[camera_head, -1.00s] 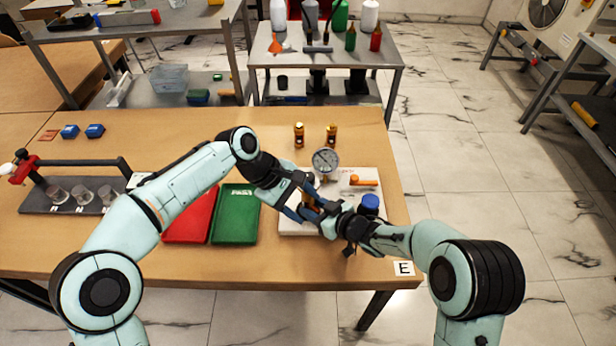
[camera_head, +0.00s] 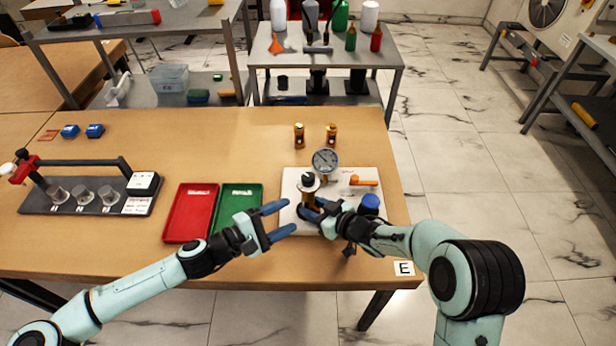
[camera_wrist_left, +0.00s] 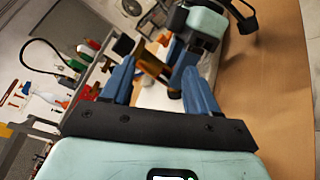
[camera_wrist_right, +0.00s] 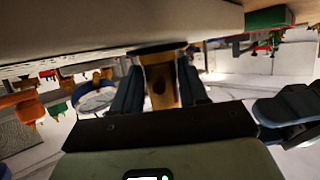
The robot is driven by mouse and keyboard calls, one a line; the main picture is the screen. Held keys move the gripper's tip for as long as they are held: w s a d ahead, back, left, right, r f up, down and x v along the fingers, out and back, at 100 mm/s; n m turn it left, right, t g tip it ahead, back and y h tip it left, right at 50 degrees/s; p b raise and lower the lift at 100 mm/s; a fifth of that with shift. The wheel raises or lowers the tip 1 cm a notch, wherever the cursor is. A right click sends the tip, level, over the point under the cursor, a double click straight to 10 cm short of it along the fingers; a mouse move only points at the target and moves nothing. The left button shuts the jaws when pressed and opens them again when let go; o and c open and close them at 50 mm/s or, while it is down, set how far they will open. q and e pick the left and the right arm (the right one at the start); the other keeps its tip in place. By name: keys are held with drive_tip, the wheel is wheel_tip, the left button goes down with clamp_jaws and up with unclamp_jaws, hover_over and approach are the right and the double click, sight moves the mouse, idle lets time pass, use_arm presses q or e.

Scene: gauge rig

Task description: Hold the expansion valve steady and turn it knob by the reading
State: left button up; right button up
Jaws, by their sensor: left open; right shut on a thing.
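The expansion valve (camera_head: 307,198) stands upright on the white board, a brass body with a black-topped, pale round knob (camera_head: 308,182) on top. My right gripper (camera_head: 312,211) is shut on the valve's brass body, which also shows between its fingers in the right wrist view (camera_wrist_right: 160,85). My left gripper (camera_head: 282,221) is open and empty, left of the valve and apart from it. The dial gauge (camera_head: 325,161) stands just behind the valve; its needle is too small to read. In the left wrist view the brass valve body (camera_wrist_left: 152,65) lies beyond my open fingers.
The white board (camera_head: 345,224) also bears an orange-handled part (camera_head: 362,181) and a blue cap (camera_head: 370,202). A red tray (camera_head: 178,222) and a green tray (camera_head: 236,190) lie to the left. Two brass fittings (camera_head: 299,136) stand behind. A card marked E (camera_head: 404,268) lies near the front edge.

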sight(303, 182)
use_arm(q)
wheel_tip(303, 182, up, 4)
drive_tip(key=a+n+t+y, duration=0.1)
drive_tip(key=a+n+t, duration=0.15)
drive_tip(key=n, duration=1.15)
drive_tip(key=shift+t, duration=0.35)
drive_tip(key=x, duration=1.2)
drive_tip(key=shift+w+d+f, duration=0.15)
drive_tip(key=shift+w, duration=0.15)
drive_tip(key=c, duration=0.9)
